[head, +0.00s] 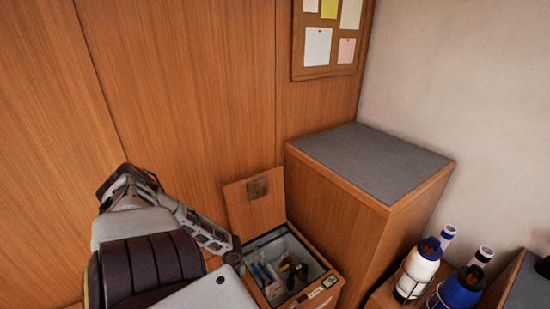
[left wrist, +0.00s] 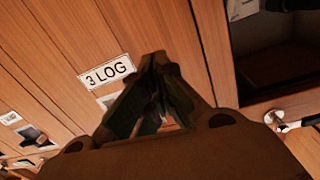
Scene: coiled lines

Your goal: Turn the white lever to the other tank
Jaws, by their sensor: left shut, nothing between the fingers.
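No white lever or tank can be made out in either view. My left gripper (left wrist: 157,62) is in the middle of the left wrist view, its dark fingers closed together at the tips with nothing held. It is in front of a wood panel, just right of a white label reading "3 LOG" (left wrist: 107,72). In the head view my left arm comes in from the lower left, beside an open wooden box. My right gripper is in neither view.
The open box (head: 333,277) holds small tools, its lid (head: 254,202) raised. A grey-topped cabinet (head: 375,160) stands behind it. The wrist view shows a metal knob (left wrist: 276,118) and a dark latch (left wrist: 34,136).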

